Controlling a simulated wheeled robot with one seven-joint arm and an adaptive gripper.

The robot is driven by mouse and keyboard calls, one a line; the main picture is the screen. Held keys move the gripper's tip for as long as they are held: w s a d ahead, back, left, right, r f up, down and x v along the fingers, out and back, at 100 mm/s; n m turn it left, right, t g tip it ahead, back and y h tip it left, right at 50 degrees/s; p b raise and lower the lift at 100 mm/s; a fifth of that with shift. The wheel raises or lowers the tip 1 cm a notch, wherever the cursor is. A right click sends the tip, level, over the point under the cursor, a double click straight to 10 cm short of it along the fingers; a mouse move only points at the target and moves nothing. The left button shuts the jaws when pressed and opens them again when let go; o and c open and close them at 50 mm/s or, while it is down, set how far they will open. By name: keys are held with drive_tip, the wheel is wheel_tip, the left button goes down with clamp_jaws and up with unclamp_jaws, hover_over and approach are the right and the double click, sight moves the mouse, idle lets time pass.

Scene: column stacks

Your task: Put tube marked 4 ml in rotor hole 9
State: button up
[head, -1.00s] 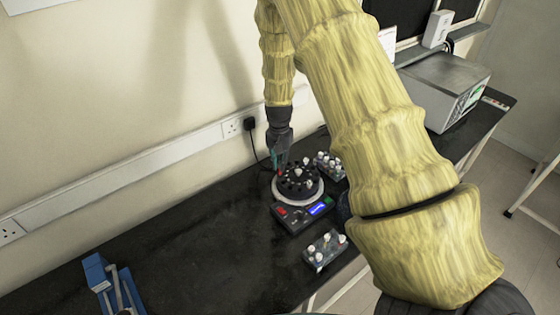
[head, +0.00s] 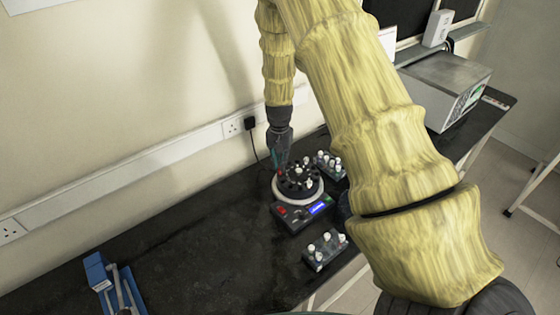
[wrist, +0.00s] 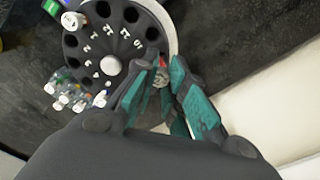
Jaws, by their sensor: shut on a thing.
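My gripper (wrist: 163,72) has teal fingers and is shut on a small tube, which is mostly hidden between the fingertips. A bit of red shows at the tips; I cannot read any mark on the tube. In the head view my gripper (head: 279,166) is at the back left rim of the dark round rotor (head: 288,184). In the wrist view the rotor (wrist: 101,37) has holes around a pale hub, with white numbers too small to read surely. The fingertips are at its edge. A white-capped tube (wrist: 71,21) stands in a rotor hole on the far side.
The rotor sits on a machine with a lit blue display (head: 319,209). One rack (head: 325,250) of white-capped tubes stands in front, another (head: 329,167) behind right. A blue device (head: 100,272) lies front left. A grey box (head: 447,85) stands far right. The bench left of the rotor is clear.

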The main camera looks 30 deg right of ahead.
sight(280, 174)
drive_tip(key=shift+f+b, duration=0.8)
drive_tip(key=shift+f, duration=1.05)
idle(1.1)
drive_tip(key=o, duration=1)
drive_tip(key=shift+r+p, duration=1.9)
drive_tip(key=shift+r, duration=1.1)
